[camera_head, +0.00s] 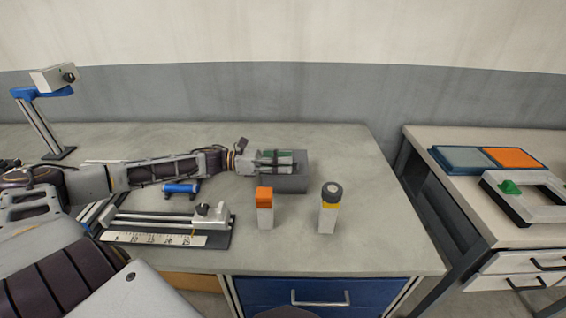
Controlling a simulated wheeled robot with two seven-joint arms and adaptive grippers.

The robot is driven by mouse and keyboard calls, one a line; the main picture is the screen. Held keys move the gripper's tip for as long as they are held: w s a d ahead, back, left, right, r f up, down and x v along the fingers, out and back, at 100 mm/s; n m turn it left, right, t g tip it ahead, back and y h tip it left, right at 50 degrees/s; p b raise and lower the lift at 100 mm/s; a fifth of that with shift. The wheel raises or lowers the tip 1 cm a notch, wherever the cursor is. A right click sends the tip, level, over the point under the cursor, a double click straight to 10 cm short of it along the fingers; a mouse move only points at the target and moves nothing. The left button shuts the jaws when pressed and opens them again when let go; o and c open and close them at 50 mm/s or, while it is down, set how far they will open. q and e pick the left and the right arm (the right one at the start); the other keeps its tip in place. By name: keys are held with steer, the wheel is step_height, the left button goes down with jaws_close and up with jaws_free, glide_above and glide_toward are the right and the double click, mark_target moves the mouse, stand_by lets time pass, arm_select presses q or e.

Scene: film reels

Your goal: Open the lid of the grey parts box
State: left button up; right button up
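The grey parts box (293,184) sits on the workbench, right of the picture's middle-left area. My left arm reaches in from the left, and its gripper (279,158) is at the top of the box, overlapping it. Something green shows between or behind the fingers, and I cannot tell whether it is in the box or part of its top. The gripper hides most of the box's top, so the lid's position is unclear. Whether the fingers touch the box or are closed is too small to tell. My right gripper is not in view.
A measuring rail (165,222) and blue cylinder (181,187) lie left. The bench's right side is clear. Another table (455,202) holds trays.

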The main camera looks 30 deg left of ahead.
arm_select(q)
jaws_close()
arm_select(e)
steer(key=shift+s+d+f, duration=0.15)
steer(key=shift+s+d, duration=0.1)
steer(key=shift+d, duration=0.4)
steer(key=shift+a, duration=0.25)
